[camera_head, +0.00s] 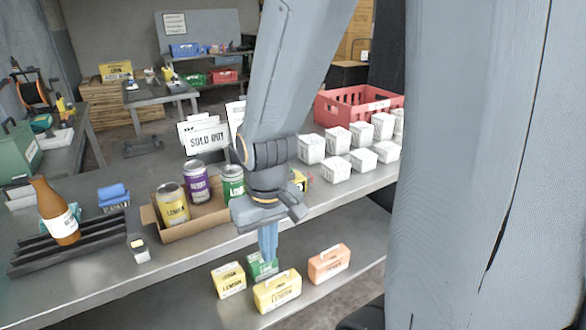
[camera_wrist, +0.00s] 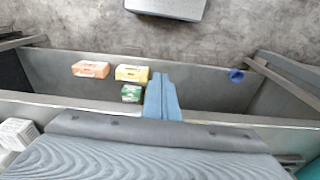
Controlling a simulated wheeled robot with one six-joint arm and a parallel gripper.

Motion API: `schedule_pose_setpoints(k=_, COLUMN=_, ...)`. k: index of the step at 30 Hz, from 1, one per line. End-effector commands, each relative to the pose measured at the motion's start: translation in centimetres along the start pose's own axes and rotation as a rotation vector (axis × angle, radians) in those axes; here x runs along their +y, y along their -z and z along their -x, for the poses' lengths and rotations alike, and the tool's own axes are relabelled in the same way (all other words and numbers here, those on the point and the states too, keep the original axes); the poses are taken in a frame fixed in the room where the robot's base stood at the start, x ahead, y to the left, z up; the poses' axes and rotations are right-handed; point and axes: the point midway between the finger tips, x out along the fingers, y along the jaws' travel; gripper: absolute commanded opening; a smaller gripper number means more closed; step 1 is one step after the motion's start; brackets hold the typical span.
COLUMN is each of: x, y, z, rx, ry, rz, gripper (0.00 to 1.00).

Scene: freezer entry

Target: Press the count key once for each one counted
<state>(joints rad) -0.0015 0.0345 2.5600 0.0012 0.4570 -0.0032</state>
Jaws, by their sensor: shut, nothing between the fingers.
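My gripper (camera_head: 268,240) points down in front of the bench's near edge, over the lower shelf, with its blue fingers together and empty. The fingers also show in the wrist view (camera_wrist: 162,98). A small grey device (camera_head: 139,249) with a pale top sits near the bench edge at left, apart from my gripper. I cannot tell whether it bears the count key. Several white printed boxes (camera_head: 337,140) stand in rows on the bench at right. Cans stand in a cardboard tray, including a yellow one (camera_head: 172,204) and a purple one (camera_head: 196,181); my arm partly hides the green one (camera_head: 232,181).
A brown bottle (camera_head: 58,212) leans on a dark rack at left. A red crate (camera_head: 340,107) stands behind the white boxes. "Sold out" signs (camera_head: 204,138) stand behind the cans. The lower shelf holds yellow, green and orange boxes (camera_head: 329,262). A blue round object (camera_wrist: 236,75) shows in the wrist view.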

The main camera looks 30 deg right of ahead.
Motion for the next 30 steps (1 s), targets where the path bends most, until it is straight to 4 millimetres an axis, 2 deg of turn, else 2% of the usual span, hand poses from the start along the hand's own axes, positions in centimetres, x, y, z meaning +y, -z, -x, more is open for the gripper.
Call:
schedule_pose_setpoints(k=4, x=0.9, y=1.0, z=0.5, rx=0.027, ry=-0.015, rz=-0.027, gripper=0.0)
schedule_pose_setpoints(k=7, x=2.7, y=3.4, z=1.6, rx=0.09, ry=-0.047, rz=-0.089, gripper=0.0)
schedule_pose_setpoints(k=11, x=7.0, y=8.6, z=4.2, rx=0.242, ry=-0.083, rz=-0.218, gripper=0.0)
schedule_pose_setpoints(k=15, x=11.9, y=15.1, z=8.0, rx=0.442, ry=-0.042, rz=-0.375, gripper=0.0)
schedule_pose_setpoints(k=19, x=15.0, y=19.4, z=11.1, rx=0.577, ry=0.071, rz=-0.494, gripper=0.0)
schedule_pose_setpoints(k=24, x=16.8, y=21.9, z=13.4, rx=0.64, ry=0.232, rz=-0.586, gripper=0.0)
schedule_pose_setpoints(k=30, x=17.4, y=22.6, z=14.2, rx=0.645, ry=0.324, rz=-0.63, gripper=0.0)
